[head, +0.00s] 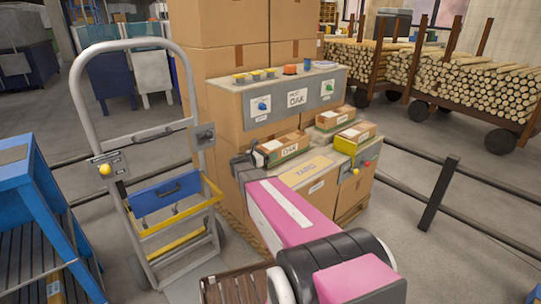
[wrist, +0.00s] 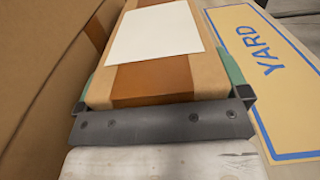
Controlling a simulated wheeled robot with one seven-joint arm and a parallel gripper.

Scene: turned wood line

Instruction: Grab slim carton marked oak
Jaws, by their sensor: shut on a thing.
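The slim carton marked OAK (head: 285,148) is brown with a green lower band, at the left of the lower shelf top in the head view. In the wrist view the carton (wrist: 155,50) shows brown tape and a blank white label on top. My gripper (head: 258,158) is at its near left end, and its dark jaws (wrist: 165,103) are shut on it, one at each side. The carton looks level. I cannot tell whether its underside touches the shelf. Its far end is out of the wrist view.
A yellow YARD sign (head: 306,171) lies right beside the carton. Two other cartons, one with a yellow band (head: 355,136) and one behind (head: 335,117), stand to the right. A panel with an OAK card (head: 297,98) rises behind. A hand truck (head: 90,110) stands left.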

